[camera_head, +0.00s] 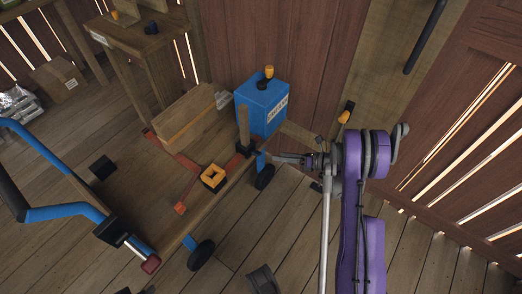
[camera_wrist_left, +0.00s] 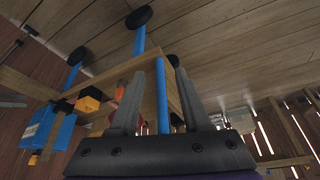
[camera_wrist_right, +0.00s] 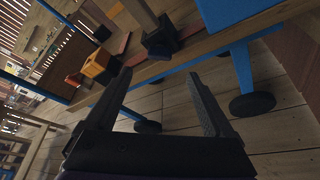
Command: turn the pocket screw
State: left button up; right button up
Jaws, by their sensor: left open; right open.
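No screw can be made out in any view. My right gripper (camera_head: 285,158) is open beside the right edge of a low wooden work surface (camera_head: 165,225). Its spread fingers (camera_wrist_right: 158,80) are empty in the right wrist view. A yellow-orange block with a black part (camera_head: 213,177) lies on the surface, left of the right gripper; it also shows in the right wrist view (camera_wrist_right: 98,65). A wooden post (camera_head: 243,122) stands in a dark base between block and blue box. My left gripper (camera_wrist_left: 158,75) is open and empty in its wrist view, below the cart's edge.
A blue labelled box (camera_head: 262,108) with an orange-topped knob stands at the back by the wall. A wooden block (camera_head: 185,118) lies left of it. Red bars (camera_head: 180,208) cross the surface. Dark wheels (camera_head: 201,254) stick out along the near side. The floor at front right is mostly clear.

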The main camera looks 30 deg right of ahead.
aim_at(260, 154)
jog(key=b+x, duration=0.1)
jog(key=x, duration=0.8)
jog(key=shift+w+a+f, duration=0.1)
jog(key=shift+w+a, duration=0.2)
jog(key=c, duration=1.4)
